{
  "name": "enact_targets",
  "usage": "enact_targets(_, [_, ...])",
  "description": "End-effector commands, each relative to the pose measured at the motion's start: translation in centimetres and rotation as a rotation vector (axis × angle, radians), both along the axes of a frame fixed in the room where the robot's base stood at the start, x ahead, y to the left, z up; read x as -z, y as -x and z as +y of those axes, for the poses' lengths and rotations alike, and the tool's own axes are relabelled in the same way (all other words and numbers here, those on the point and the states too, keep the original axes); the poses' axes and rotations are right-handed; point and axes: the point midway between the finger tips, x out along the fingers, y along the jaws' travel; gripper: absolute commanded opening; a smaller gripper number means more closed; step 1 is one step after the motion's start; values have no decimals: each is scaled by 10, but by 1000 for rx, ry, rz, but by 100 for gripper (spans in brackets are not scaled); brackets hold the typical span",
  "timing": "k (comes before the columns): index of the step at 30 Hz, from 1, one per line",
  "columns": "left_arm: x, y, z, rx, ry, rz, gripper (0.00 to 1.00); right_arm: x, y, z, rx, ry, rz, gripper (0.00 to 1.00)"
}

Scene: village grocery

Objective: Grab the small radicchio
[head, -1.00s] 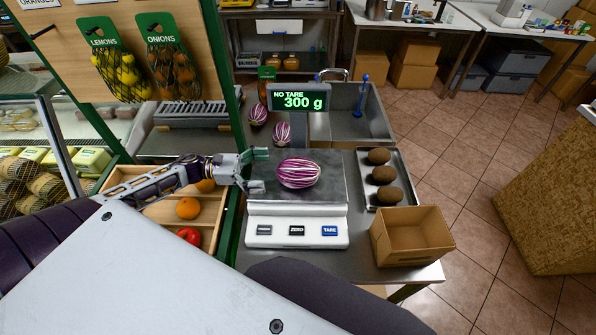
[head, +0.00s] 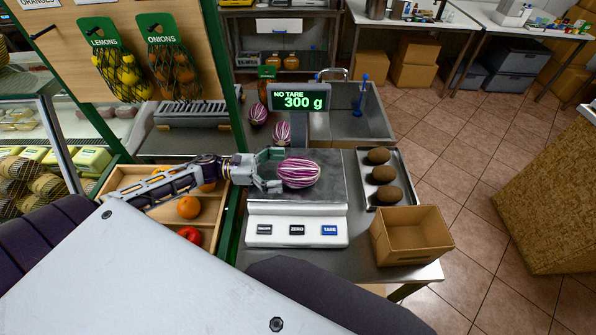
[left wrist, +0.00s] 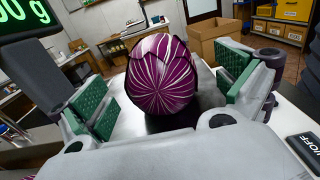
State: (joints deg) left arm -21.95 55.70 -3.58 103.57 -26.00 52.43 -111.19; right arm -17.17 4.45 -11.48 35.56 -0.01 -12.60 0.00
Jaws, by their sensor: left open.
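A purple and white radicchio (head: 299,172) lies on the metal plate of the scale (head: 320,187), whose display reads 300 g. Two more radicchios, one (head: 258,113) and another (head: 281,133), lie behind the scale on the left. My left gripper (head: 281,171) is open at the left side of the radicchio on the scale. In the left wrist view the same radicchio (left wrist: 162,75) sits between the two green-padded fingers, with gaps visible on both sides. My right gripper is not in view.
A metal tray (head: 402,170) with brown round items stands right of the scale. An open cardboard box (head: 411,237) stands at the front right. A wooden crate (head: 150,176) with fruit is left of the scale. The scale's display (head: 299,98) rises behind its plate.

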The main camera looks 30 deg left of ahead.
Motion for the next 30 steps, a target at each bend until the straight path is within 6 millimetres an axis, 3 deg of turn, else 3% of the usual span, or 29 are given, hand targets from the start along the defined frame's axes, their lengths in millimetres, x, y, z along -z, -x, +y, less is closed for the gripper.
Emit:
enact_targets(8, [-1,-4,-5,0,0,-1,100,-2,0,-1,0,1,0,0])
enact_targets(30, [-2,-25,-45,1,1,0,100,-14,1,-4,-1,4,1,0])
